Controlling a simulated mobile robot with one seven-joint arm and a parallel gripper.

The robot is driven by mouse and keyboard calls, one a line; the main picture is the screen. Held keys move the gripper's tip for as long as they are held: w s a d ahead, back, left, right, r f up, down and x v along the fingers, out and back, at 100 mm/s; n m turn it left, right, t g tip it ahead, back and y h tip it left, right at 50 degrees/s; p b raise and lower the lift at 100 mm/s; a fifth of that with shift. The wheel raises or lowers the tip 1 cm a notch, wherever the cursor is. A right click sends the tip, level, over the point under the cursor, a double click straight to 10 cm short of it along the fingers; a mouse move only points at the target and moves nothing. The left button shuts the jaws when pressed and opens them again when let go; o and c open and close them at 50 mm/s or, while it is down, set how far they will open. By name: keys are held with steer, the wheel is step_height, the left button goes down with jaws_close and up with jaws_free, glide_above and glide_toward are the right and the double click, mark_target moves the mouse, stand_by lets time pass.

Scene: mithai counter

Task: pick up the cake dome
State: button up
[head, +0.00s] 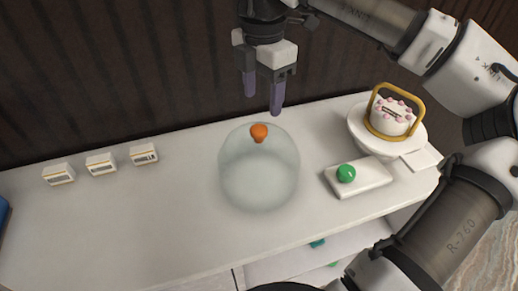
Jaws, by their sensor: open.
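The cake dome (258,180) is a clear, rounded cover with an orange knob (259,132) on top. It stands upright on the white counter near the middle of the head view, and nothing shows inside it. My gripper (263,98) is open and empty, with its two purple-grey fingers pointing down. In the picture the fingertips are just above the knob, apart from it. The exact height and depth gap between them cannot be told from this one view.
Three small white boxes (101,164) stand left on the counter (120,215). Right of the dome, a green ball (346,173) sits on a white block (372,178). Behind it, a cake with a yellow hoop (390,115) sits on a white stand (357,128). The counter's left-centre is clear.

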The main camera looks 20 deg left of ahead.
mark_target(260, 128)
steer(key=shift+a+f+p, duration=0.15)
steer(key=shift+f+p, duration=0.5)
steer(key=shift+f, duration=1.3)
steer(key=shift+a+f+p, duration=0.1)
steer(key=shift+f+p, duration=0.55)
steer(key=shift+f, duration=1.3)
jaws_close()
